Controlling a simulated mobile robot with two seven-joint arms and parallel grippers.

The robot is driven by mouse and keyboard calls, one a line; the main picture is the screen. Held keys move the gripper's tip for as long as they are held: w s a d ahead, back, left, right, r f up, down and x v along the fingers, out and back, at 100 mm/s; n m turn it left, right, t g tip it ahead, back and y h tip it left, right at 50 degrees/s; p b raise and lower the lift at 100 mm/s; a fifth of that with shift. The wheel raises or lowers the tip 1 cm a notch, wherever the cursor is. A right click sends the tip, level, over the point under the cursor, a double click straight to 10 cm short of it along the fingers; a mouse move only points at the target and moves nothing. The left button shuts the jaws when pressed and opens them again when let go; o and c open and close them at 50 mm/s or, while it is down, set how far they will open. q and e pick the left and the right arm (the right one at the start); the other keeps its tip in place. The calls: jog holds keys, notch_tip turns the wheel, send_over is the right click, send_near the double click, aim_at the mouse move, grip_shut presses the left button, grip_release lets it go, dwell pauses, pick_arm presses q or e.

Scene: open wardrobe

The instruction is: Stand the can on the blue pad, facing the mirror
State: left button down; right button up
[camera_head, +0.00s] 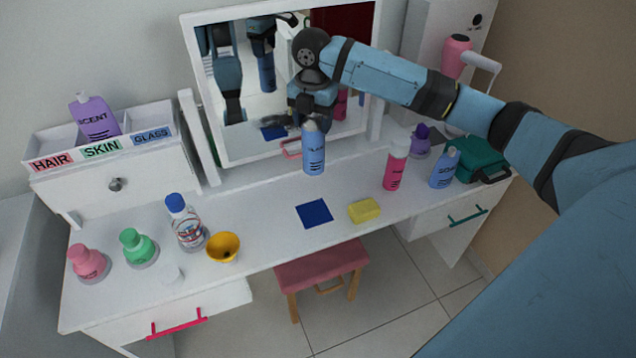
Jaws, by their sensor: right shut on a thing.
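My right gripper (312,118) is shut on the top of a blue can (314,156) with a pale cap. It holds the can upright in front of the mirror, behind the blue pad as the picture shows it. Dark lettering on the can shows towards the camera, away from the mirror. The blue pad (314,213) is a flat dark square near the table's front edge, with nothing on it. The mirror (262,141) stands at the back in a white frame and reflects my arms and the can. My left gripper is not directly in view.
A yellow sponge (364,210) lies just right of the pad. A pink can (396,166), a blue bottle (444,168) and a green case (483,158) stand at right. A yellow cup (223,247) and several bottles stand at left. A pink stool (320,265) is below.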

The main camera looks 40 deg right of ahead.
aim_at(313, 164)
notch_tip(313, 164, down, 14)
jog(key=shift+r, duration=0.25)
jog(key=shift+f, duration=2.4)
jog(key=o, duration=1.4)
jog(key=shift+f, duration=0.1)
jog(key=shift+c, duration=0.2)
